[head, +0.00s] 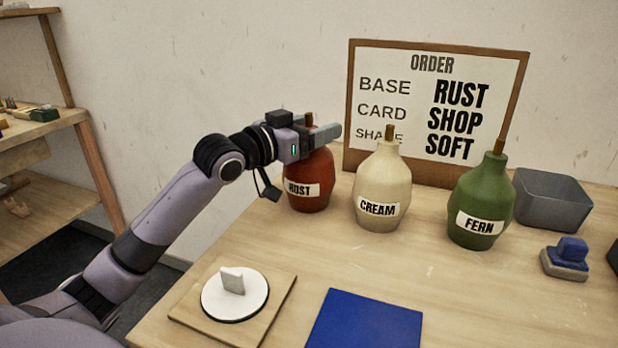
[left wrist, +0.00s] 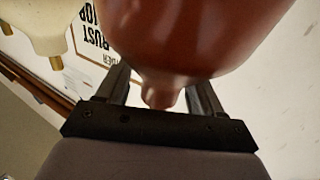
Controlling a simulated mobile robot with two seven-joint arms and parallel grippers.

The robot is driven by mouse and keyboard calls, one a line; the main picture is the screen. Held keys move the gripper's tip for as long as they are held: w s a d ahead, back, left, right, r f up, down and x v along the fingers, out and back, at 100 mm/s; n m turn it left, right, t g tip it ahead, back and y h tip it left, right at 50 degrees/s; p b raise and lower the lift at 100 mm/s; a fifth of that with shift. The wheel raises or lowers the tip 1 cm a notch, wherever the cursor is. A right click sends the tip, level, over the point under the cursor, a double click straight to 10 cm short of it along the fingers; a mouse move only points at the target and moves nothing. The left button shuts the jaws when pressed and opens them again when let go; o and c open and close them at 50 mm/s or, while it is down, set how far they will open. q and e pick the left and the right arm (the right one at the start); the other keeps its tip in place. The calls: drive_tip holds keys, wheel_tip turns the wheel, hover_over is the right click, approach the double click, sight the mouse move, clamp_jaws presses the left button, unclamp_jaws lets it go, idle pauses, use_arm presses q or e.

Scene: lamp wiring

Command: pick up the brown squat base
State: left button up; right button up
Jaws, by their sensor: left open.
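The reddish-brown squat base (head: 308,180), labelled RUST, stands upright on the table at the left of a row of bases. My left gripper (head: 322,134) is at its top, with the fingers reaching across beside its neck. In the left wrist view the base (left wrist: 195,35) fills the upper middle, and its narrow neck sits between the two spread fingers of my left gripper (left wrist: 160,88). The jaws are open; I cannot tell whether either finger touches the neck. The hand hides part of the base's shoulder in the head view. My right gripper is not in view.
The cream base (head: 382,180) and green FERN base (head: 482,195) stand to the right. An order board (head: 436,100) reads base RUST. A grey bin (head: 553,202), a blue-topped block (head: 567,258), a blue mat (head: 366,322) and a white disc on a board (head: 250,305) lie around.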

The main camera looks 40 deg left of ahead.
use_arm(q)
drive_tip(key=shift+w+d, duration=0.1)
drive_tip(key=shift+w, duration=0.2)
clamp_jaws()
idle(1.2)
drive_tip(key=shift+r, duration=0.15)
